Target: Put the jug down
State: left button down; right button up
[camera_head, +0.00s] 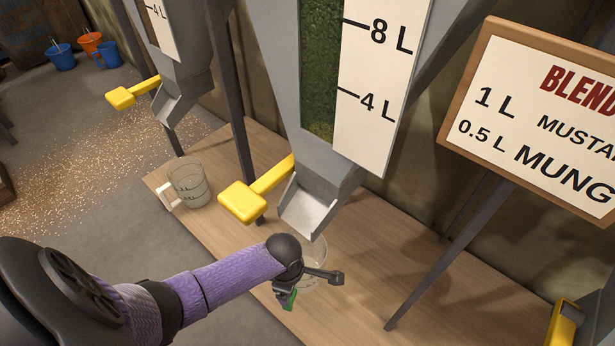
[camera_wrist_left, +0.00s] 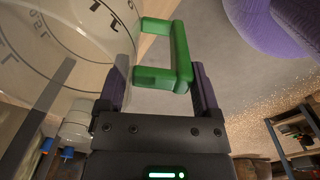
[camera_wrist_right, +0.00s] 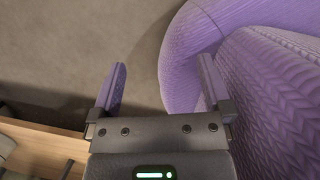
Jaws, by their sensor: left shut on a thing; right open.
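A clear jug (camera_head: 314,256) with a green handle (camera_head: 289,299) is below the grey chute (camera_head: 308,208), over the wooden bench. It is partly hidden by my left arm. My left gripper (camera_head: 291,287) is shut on the green handle; in the left wrist view the handle (camera_wrist_left: 181,52) lies between the fingers and the marked clear wall of the jug (camera_wrist_left: 60,50) fills the left side. I cannot tell whether the jug's base touches the bench. My right gripper (camera_wrist_right: 162,72) is open and empty over the floor, beside purple parts of my own body.
A second clear jug (camera_head: 188,184) with a white handle stands at the bench's left end. Yellow levers (camera_head: 243,200) stick out beside the chutes. A slanted post (camera_head: 440,250) meets the bench (camera_head: 365,268) right of the jug. A sign (camera_head: 545,115) hangs above; bare bench lies below it.

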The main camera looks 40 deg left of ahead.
pick_arm(q)
jog(key=f+b, duration=0.3)
jog(key=f, duration=0.2)
jog(key=f+b, duration=0.2)
jog(key=f, duration=0.1)
jog(key=shift+s+b, duration=0.25)
jog(key=shift+b, duration=0.1)
pick_arm(e)
jog(key=s+f+g, duration=0.1)
jog(key=s+f, duration=0.3)
jog(key=f, duration=0.1)
pick_arm(q)
jog(key=shift+w+f+b, duration=0.1)
jog(key=shift+f+b, duration=0.35)
jog(key=shift+b, duration=0.05)
jog(key=shift+r, duration=0.1)
pick_arm(e)
jog(key=w, duration=0.7)
jog(key=shift+w+d+f+t, duration=0.15)
jog(key=shift+w+f+t, duration=0.15)
jog(key=shift+w+f, duration=0.15)
pick_arm(q)
jog(key=shift+f, duration=0.2)
grip_release()
pick_arm(e)
jog(key=shift+w, duration=0.15)
pick_arm(q)
jog(key=shift+r, duration=0.1)
